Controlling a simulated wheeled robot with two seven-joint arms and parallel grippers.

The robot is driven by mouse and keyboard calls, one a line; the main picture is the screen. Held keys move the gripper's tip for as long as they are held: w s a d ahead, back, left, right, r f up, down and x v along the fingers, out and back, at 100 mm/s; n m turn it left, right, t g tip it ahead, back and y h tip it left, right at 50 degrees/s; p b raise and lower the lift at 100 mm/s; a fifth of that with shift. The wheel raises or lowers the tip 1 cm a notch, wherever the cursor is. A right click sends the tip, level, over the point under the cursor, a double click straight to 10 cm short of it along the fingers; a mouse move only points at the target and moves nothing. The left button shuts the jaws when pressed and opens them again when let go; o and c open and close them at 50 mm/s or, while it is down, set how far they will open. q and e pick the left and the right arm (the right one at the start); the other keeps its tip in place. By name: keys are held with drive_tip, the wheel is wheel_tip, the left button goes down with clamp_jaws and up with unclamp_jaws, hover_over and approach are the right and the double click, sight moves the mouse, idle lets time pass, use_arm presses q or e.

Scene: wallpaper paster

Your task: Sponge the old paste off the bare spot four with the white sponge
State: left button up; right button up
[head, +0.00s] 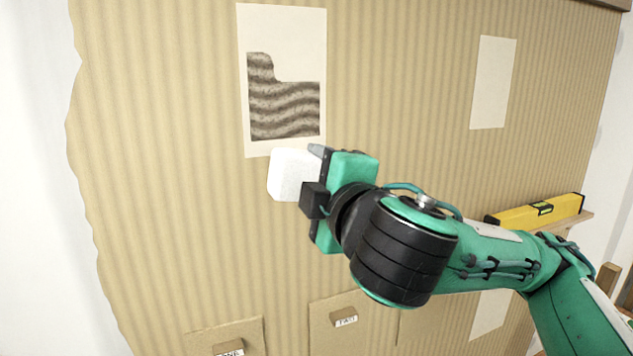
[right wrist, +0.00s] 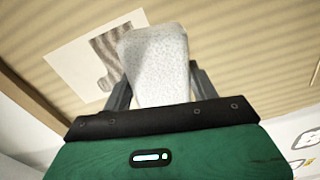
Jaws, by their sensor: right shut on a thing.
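The white sponge (head: 291,174) is held between the fingers of my right gripper (head: 316,180), just below the upper left bare spot. The sponge also shows in the right wrist view (right wrist: 157,62), between the two dark fingers. The bare spot (head: 310,50) is a pale rectangle on the striped wall, with a patch of dark wavy old paste (head: 285,112) over its lower part and upper left. I cannot read a number on it. Whether the sponge touches the wall is unclear. My left gripper is not in view.
Another pale bare spot (head: 493,83) is on the wall at the upper right, and it looks clean. A yellow spirit level (head: 540,211) lies on a small wooden shelf at the right. Cardboard-like panels with labelled blocks (head: 344,317) are at the bottom.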

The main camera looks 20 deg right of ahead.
drive_tip(key=shift+w+a+b, duration=0.1)
drive_tip(key=shift+w+b, duration=0.25)
drive_tip(key=shift+w, duration=2.65)
drive_tip(key=shift+w, duration=1.3)
idle(1.2)
drive_tip(key=shift+s+a+r, duration=0.1)
drive_tip(key=shift+r, duration=0.6)
drive_tip(key=shift+r, duration=3.35)
